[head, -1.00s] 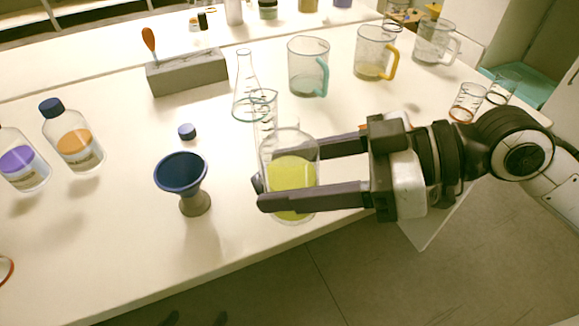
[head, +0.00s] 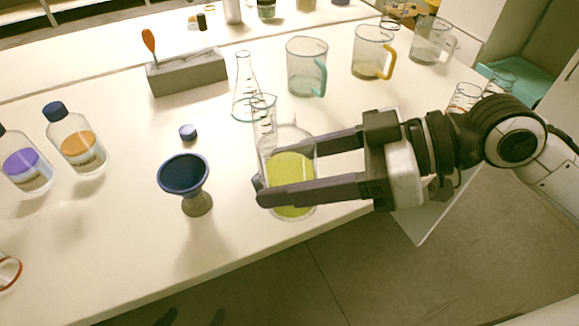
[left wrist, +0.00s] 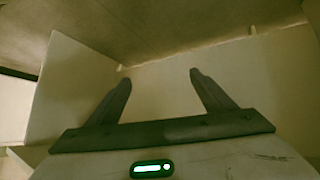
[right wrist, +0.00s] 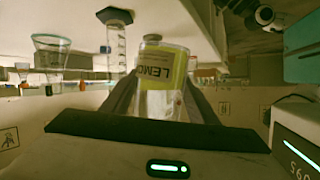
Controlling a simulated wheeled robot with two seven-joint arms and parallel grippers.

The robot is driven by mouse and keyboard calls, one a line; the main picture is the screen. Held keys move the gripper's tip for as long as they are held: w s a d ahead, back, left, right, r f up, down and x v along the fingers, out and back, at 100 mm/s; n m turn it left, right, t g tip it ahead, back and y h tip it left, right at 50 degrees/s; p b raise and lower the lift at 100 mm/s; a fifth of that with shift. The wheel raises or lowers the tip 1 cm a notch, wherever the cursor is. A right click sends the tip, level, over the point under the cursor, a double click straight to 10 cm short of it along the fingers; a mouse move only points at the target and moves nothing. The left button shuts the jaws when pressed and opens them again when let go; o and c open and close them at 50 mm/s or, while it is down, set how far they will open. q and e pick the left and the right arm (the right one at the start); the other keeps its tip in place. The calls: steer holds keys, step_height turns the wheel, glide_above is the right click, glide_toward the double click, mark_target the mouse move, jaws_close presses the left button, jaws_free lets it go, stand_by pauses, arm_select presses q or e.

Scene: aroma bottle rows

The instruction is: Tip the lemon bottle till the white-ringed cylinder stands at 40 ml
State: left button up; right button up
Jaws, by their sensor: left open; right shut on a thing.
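The lemon bottle (head: 292,170), clear with yellow-green liquid and no cap on it, is gripped between the fingers of my right gripper (head: 262,191). It looks close to upright. Its label also shows in the right wrist view (right wrist: 155,72), which is upside down. My left gripper (left wrist: 157,76) is open and empty in the left wrist view, outside the head view.
A conical flask (head: 244,90) stands behind the cylinder. A blue funnel (head: 184,174) on a stand and a loose blue cap (head: 188,132) are to the left. Purple (head: 22,162) and orange (head: 76,143) bottles stand far left.

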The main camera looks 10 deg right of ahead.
mark_target(300, 136)
arm_select(q)
steer(key=shift+w+a+r+p, duration=0.1)
steer(key=shift+a+r+p, duration=0.05)
steer(key=shift+r+p, duration=0.2)
arm_select(e)
steer(key=shift+r, duration=0.55)
arm_select(q)
steer(key=shift+f+p, duration=0.15)
steer(key=shift+p, duration=0.15)
arm_select(e)
steer(key=shift+r, duration=0.25)
arm_select(q)
steer(key=shift+s+a+r+p, duration=0.25)
steer(key=shift+r+p, duration=0.25)
steer(key=shift+p, duration=0.2)
arm_select(e)
steer(key=shift+w+r+g, duration=0.1)
steer(key=shift+r+g, duration=0.2)
steer(key=shift+r, duration=0.4)
arm_select(q)
steer(key=shift+p, duration=0.35)
arm_select(e)
steer(key=shift+r, duration=0.4)
arm_select(q)
steer(key=shift+a+r+y+p, duration=0.15)
steer(key=shift+r+y+p, duration=0.15)
steer(key=shift+r+p, duration=0.5)
arm_select(e)
steer(key=shift+r+m, duration=0.3)
steer(key=shift+r, duration=0.5)
